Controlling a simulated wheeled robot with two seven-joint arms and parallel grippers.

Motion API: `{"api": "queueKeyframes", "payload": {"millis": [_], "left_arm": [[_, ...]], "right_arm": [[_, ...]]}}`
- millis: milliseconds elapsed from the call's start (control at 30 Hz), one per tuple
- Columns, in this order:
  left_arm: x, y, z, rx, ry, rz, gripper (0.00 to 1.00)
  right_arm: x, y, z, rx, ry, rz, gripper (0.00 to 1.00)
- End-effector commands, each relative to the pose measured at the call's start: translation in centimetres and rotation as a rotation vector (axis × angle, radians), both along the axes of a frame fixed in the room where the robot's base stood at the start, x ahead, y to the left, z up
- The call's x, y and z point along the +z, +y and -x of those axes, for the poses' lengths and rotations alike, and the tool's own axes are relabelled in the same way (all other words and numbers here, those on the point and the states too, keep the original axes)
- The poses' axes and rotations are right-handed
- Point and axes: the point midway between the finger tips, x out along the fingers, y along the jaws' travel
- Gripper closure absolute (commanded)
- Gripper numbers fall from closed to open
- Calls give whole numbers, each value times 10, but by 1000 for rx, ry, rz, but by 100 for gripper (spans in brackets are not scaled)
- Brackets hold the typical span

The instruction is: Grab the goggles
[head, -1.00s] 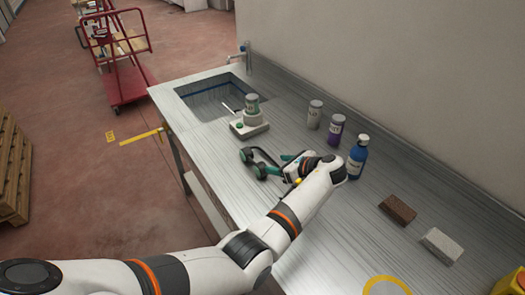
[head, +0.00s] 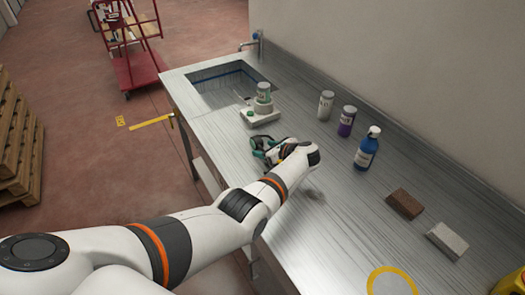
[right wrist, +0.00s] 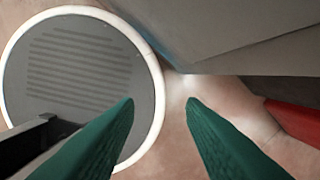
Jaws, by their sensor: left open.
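The dark goggles (head: 259,143) with green-tinted lenses lie on the metal bench, in front of the small white scale. Part of them is hidden behind my left gripper. My left gripper (head: 272,155) is open, with its teal fingers right at the goggles in the head view. I cannot tell whether the fingers touch them or are around them. My right gripper (right wrist: 160,103) shows only in the right wrist view. Its two green fingers are apart with nothing between them, above the floor.
The scale (head: 260,116) carries a jar (head: 264,92) near the sink (head: 225,88). A brown block (head: 404,203) and a grey block (head: 447,240) lie to the right.

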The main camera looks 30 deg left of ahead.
Motion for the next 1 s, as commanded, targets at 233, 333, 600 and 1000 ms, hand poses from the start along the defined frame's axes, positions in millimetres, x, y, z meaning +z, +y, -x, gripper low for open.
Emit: {"api": "queueKeyframes", "payload": {"millis": [233,333,600,1000], "left_arm": [[-2,3,-1,0,0,1,42],[-2,3,-1,0,0,1,54],[-2,3,-1,0,1,1,92],[-1,3,-1,0,2,1,94]], "right_arm": [[-2,-5,10,2,14,6,64],[-2,-8,11,2,16,10,64],[-2,-10,11,2,18,13,64],[-1,-10,11,0,18,13,64]]}}
